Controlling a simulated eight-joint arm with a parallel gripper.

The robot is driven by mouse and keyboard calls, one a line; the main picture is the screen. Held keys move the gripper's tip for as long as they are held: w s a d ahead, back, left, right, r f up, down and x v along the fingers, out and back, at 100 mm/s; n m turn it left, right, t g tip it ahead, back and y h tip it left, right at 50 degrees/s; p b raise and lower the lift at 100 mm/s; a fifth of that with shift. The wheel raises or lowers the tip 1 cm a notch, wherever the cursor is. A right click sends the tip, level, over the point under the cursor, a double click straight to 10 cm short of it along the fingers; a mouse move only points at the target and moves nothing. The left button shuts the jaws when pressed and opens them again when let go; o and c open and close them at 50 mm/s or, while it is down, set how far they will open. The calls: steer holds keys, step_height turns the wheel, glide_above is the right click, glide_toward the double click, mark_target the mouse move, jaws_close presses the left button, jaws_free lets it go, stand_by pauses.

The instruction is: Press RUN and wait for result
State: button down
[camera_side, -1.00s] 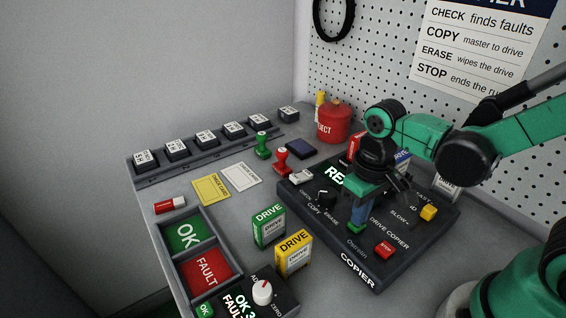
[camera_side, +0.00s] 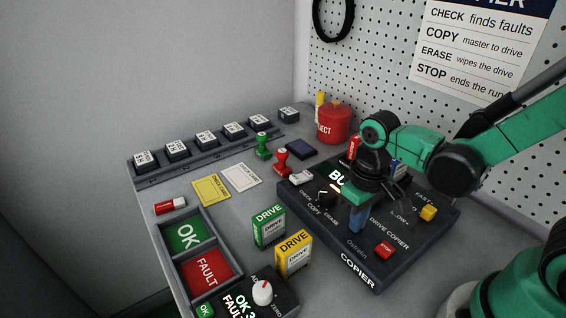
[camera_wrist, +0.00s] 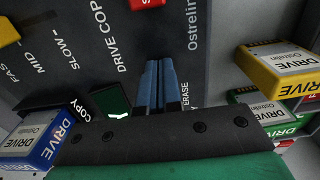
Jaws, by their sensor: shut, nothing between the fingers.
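The drive copier (camera_side: 340,255) is a dark box with printed labels. Its display (camera_side: 340,178) shows lit letters beginning "BU", the rest hidden behind my gripper. My gripper (camera_side: 356,228) is shut and empty, its blue fingers pointing down at the copier's top. No RUN button shows; the spot under the fingertips is hidden. Contact with the panel cannot be told for sure. In the wrist view the closed fingers (camera_wrist: 160,64) lie over the dark panel, near the "ERASE" label. The red STOP button (camera_side: 386,249) is to their right in the side view.
A mode knob (camera_side: 325,197) and a yellow slider knob (camera_side: 428,213) stand on the copier. Green (camera_side: 268,227) and yellow (camera_side: 293,253) drives stand left of it. OK (camera_side: 184,235) and FAULT (camera_side: 207,270) trays lie farther left. A red reject bin (camera_side: 334,124) stands behind.

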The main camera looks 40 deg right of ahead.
steer(key=shift+f, duration=0.15)
step_height(320, 180, up, 14)
stand_by(0.7)
stand_by(0.5)
steer(key=shift+w+d+f+t, duration=0.4)
steer(key=shift+f+t, duration=0.25)
steer(key=shift+t, duration=0.6)
steer(key=shift+w+d+f+t, duration=0.4)
steer(key=shift+f+t, duration=0.2)
steer(key=shift+t, duration=0.6)
steer(key=shift+w+d+f+t, duration=0.35)
steer(key=shift+f+t, duration=0.3)
steer(key=shift+t, duration=0.6)
